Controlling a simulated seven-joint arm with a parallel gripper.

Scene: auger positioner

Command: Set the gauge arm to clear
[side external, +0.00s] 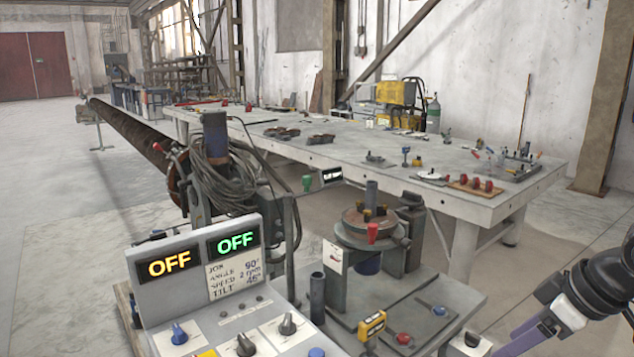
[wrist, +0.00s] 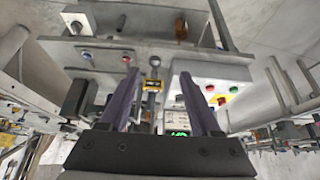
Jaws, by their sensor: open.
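A short arm with a green grip (side external: 307,184) and a small black-framed display (side external: 331,176) shows beside the round turntable (side external: 368,228) in the side view. It may be the gauge arm; its setting is too small to read. A yellow-framed meter (side external: 372,325) stands on the low base, and it also shows between my fingers in the wrist view (wrist: 153,84). My gripper (wrist: 157,76) is open and empty, with its two purple fingers apart. In the side view it is at the lower right, apart from the turntable and short arm, with its fingertips not clearly visible.
The control panel (side external: 190,300) has knobs and two displays reading OFF. Red (side external: 404,338) and blue (side external: 439,311) buttons sit on the base plate. A long workbench (side external: 400,165) with small tools stands behind. Looped cable (side external: 220,165) hangs left of the turntable.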

